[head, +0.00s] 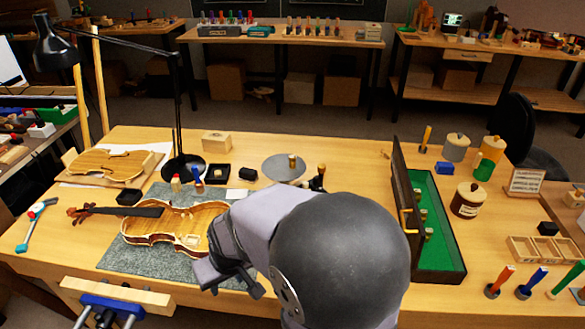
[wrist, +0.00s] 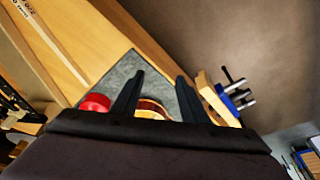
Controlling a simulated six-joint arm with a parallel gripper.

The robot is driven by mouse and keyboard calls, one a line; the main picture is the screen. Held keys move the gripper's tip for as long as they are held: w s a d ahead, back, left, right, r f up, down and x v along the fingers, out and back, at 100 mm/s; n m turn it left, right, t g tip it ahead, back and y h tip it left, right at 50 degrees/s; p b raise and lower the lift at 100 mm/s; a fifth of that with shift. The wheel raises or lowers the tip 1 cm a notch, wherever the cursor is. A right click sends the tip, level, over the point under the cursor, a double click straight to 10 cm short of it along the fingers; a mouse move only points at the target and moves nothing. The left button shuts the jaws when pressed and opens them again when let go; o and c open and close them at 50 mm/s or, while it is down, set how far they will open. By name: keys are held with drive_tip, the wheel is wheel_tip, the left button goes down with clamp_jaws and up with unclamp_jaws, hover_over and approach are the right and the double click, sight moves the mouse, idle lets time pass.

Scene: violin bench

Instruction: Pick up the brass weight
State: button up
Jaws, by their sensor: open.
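A small brass-coloured cylinder (head: 292,161), which looks like the brass weight, stands upright on a round grey plate (head: 275,168) behind my arm. Several small brass-coloured pieces (head: 423,214) also sit in the green-lined case, so I cannot be sure which is meant. My gripper (head: 230,287) is low at the front, by the right end of the violin, well apart from the cylinder and the case. In the wrist view my gripper (wrist: 160,76) has its fingers spread with nothing held between them. The brass cylinder is not recognisable in the wrist view.
The open violin body (head: 170,222) lies on a grey mat (head: 125,258) at left. A black lamp (head: 181,165) stands behind it. The case's raised lid (head: 401,185) forms a wall right of my arm. A clamp (head: 105,305) holds the bench's front edge. Jars stand at right.

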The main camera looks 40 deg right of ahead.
drive_tip(key=w+d+f+m+t+h+b, duration=0.1)
drive_tip(key=w+d+t+b, duration=0.35)
drive_tip(key=w, duration=0.65)
drive_tip(key=m+t+h+b, duration=0.4)
drive_tip(key=m+h+b, duration=0.25)
drive_tip(key=h, duration=0.45)
approach(292, 162)
drive_tip(key=shift+m+g, duration=0.25)
drive_tip(key=x, duration=0.2)
drive_tip(key=p+x, duration=0.1)
drive_tip(key=x, duration=0.1)
drive_tip(key=shift+s+d+r, duration=0.1)
drive_tip(key=shift+d+r, duration=0.05)
drive_tip(key=shift+r, duration=0.15)
drive_tip(key=shift+f+p+x, duration=0.15)
drive_tip(key=shift+p+x, duration=0.25)
drive_tip(key=shift+x, duration=1.45)
drive_tip(key=shift+f+p+x, duration=0.1)
drive_tip(key=shift+p+x, duration=0.3)
drive_tip(key=shift+x, duration=1.4)
drive_tip(key=shift+a, duration=0.2)
clamp_jaws()
